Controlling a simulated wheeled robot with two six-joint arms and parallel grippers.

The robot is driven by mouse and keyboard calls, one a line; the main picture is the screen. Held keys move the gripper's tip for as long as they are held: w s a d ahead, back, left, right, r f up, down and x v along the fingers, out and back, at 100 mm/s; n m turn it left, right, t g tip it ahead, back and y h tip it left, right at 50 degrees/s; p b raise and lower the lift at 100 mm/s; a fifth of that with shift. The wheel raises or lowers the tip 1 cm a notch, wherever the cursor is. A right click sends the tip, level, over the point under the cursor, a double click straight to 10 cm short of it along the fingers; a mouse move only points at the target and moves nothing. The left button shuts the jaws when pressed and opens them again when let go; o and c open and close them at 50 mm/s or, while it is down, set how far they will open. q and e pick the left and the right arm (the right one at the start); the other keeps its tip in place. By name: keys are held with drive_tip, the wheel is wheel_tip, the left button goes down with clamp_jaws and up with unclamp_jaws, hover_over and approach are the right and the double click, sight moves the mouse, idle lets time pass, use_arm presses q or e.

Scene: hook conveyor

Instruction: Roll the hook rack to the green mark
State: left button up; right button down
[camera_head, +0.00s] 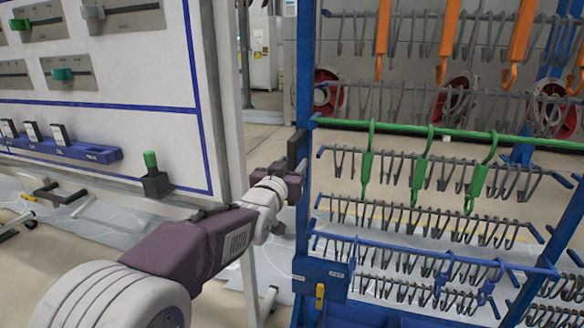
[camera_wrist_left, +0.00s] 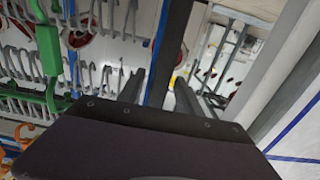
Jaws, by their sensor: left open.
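The hook rack (camera_head: 305,90) is a blue upright frame with rows of grey hooks; it fills the right half of the head view. Green hooks hang from its green rail, orange hooks above and blue hooks below. My left gripper (camera_head: 296,160) is at the rack's left post. In the left wrist view the gripper's two fingers (camera_wrist_left: 160,84) are apart, with the post (camera_wrist_left: 172,45) running up between or just beyond them; contact cannot be told. The green floor mark is not seen in either view. My right gripper is not in view.
A white panel (camera_head: 130,75) with sliders and blue trim stands at the left, close to my left arm. A small box with a green knob (camera_head: 151,178) is on its lower part. Red reels (camera_head: 328,92) show behind the rack. Some open floor (camera_head: 262,140) shows between panel and rack.

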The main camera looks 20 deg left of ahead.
use_arm(q)
drive_tip(key=shift+w, duration=0.25)
clamp_jaws()
idle(1.3)
